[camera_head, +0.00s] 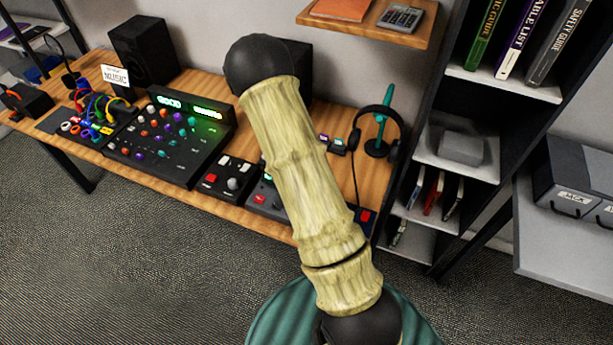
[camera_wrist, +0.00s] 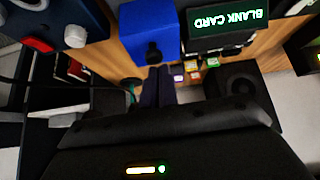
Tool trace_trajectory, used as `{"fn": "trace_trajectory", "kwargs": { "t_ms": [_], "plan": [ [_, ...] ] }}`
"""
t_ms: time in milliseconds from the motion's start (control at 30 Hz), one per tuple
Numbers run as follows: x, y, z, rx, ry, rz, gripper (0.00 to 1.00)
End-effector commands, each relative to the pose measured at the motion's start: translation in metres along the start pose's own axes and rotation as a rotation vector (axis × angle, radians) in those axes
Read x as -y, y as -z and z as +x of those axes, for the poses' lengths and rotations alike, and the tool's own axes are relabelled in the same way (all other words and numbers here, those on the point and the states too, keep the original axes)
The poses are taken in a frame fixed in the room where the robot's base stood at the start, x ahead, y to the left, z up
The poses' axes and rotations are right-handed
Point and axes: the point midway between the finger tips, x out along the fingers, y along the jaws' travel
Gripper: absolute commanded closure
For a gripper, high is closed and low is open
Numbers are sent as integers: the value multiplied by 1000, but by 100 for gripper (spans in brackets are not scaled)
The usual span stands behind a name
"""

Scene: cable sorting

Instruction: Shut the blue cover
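A blue box-shaped piece (camera_wrist: 150,28) shows at the top of the wrist view, with a black round part at its lower edge. It is the only large blue thing in view and looks like the blue cover. Whether it is raised or shut I cannot tell. My gripper (camera_wrist: 158,72) points at it from below in that view, its two dark fingers side by side with almost no gap and nothing seen between them. Whether the fingertips touch the blue piece is unclear. In the head view my arm hides the gripper and the blue piece.
A display reading "BLANK CARD" (camera_wrist: 232,19) stands right of the blue piece, with small coloured cards (camera_wrist: 193,70) below. The wooden desk (camera_head: 225,215) holds mixers (camera_head: 180,137), cables, speakers (camera_head: 143,50) and headphones (camera_head: 377,130). A dark shelf (camera_head: 455,140) stands at right.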

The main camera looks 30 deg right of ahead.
Motion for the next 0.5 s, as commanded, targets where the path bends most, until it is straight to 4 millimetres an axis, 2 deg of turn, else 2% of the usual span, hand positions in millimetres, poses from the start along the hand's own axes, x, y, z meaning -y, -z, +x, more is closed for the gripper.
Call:
{"fn": "trace_trajectory", "kwargs": {
  "t_ms": [33,133,267,500],
  "plan": [
    [1,-26,-3,63,-2,-23,100],
    [1,-24,-4,62,-3,-23,100],
    [1,-17,-10,57,-1,-21,100],
    [0,14,-27,23,1,-8,100]
  ]
}}
